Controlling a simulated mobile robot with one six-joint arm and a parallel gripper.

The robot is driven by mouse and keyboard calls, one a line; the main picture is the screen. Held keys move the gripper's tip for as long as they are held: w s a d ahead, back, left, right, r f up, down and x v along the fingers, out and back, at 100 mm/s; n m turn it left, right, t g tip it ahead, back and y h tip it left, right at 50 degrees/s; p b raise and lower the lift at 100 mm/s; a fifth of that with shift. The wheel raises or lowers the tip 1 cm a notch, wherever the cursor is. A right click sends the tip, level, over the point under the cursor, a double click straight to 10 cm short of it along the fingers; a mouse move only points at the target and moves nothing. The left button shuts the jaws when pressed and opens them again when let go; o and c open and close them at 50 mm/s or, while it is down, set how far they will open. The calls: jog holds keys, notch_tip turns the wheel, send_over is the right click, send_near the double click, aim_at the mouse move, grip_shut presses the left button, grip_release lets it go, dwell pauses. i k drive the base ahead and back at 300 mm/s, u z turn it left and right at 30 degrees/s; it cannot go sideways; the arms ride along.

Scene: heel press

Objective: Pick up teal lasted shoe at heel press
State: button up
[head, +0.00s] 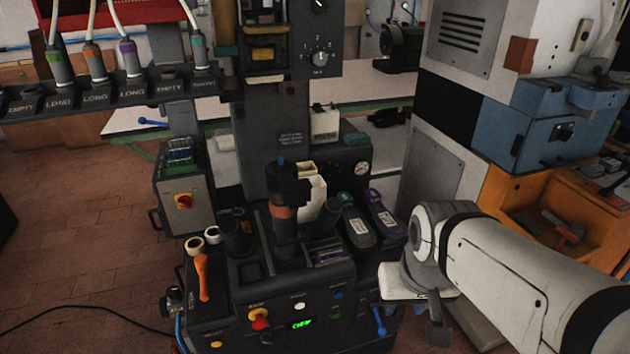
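A dark shoe with a teal rim and a pale label, the teal lasted shoe (356,227), lies on the right part of the heel press (290,275). A similar shoe with a purple rim (383,214) lies just to its right. My gripper (437,322) is at the lower right, in front of and to the right of both shoes and apart from them. It is mostly hidden under my wrist; only a dark finger-like part shows, so its opening and anything between its fingers are unclear.
The press has a central post (284,215), an orange lever (203,277) and a red-and-yellow stop button (259,319). A cream box (310,190) stands behind. A blue-and-orange machine (545,130) fills the right. Brick floor lies open at left.

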aim_at(361, 234)
jog(key=u, duration=2.9)
jog(key=k, duration=1.4)
jog(key=z, duration=1.75)
jog(key=i, duration=0.8)
